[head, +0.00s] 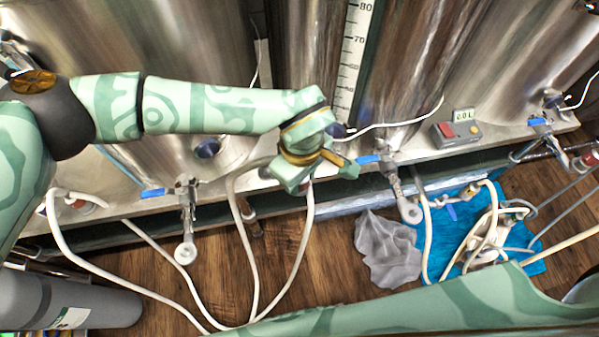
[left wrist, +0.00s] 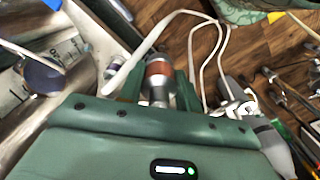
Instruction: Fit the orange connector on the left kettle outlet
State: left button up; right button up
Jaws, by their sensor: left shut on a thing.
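My left gripper (head: 315,170) is shut on the orange connector, in front of the tanks and right of the left kettle outlet (head: 186,220). In the left wrist view the orange connector (left wrist: 158,74), with grey metal ends, sits between the two green fingers (left wrist: 158,92). The connector is apart from this outlet. My right arm (head: 420,310) crosses the bottom right; its gripper is out of view.
White hoses (head: 245,240) hang and loop over the wooden floor. A second outlet (head: 405,205) stands right, above a grey cloth (head: 387,250) and a blue mat (head: 530,220) with coiled hose. A grey cylinder (head: 100,303) lies lower left. A red-button box (head: 455,132) sits on the ledge.

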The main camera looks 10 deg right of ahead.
pick_arm(q)
jog(key=shift+r, duration=0.1)
